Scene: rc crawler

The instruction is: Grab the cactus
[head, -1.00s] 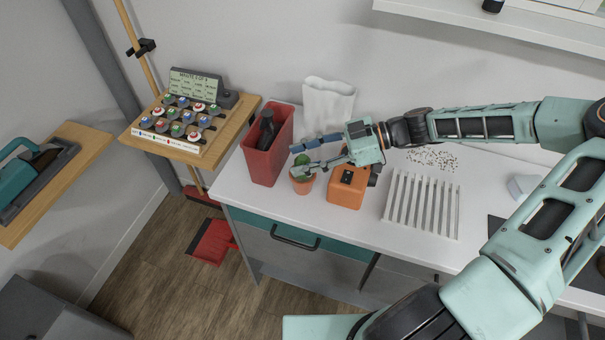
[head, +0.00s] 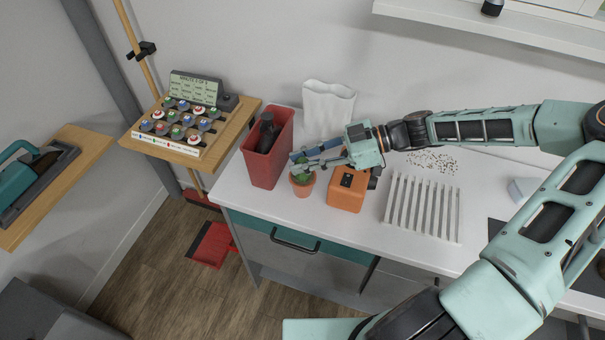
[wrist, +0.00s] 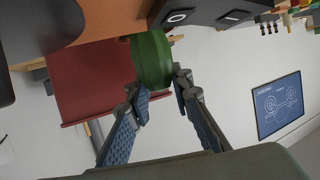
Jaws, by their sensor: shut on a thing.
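The cactus (head: 303,172) is a small green plant in a terracotta pot (head: 302,188) on the white counter. In the wrist view the green cactus (wrist: 151,58) sits between the fingertips. My gripper (head: 308,162) reaches it from the right, with its fingers shut on the cactus; the fingers (wrist: 160,92) also show in the wrist view. The fingers hide part of the plant in the head view. The pot looks upright, and I cannot tell whether it is clear of the counter.
A red bin (head: 267,155) with a dark item stands just left of the cactus. An orange box (head: 347,190) is close on the right. A white bag (head: 328,106) stands behind. A white slatted rack (head: 422,207) lies further right. The counter's front edge is near.

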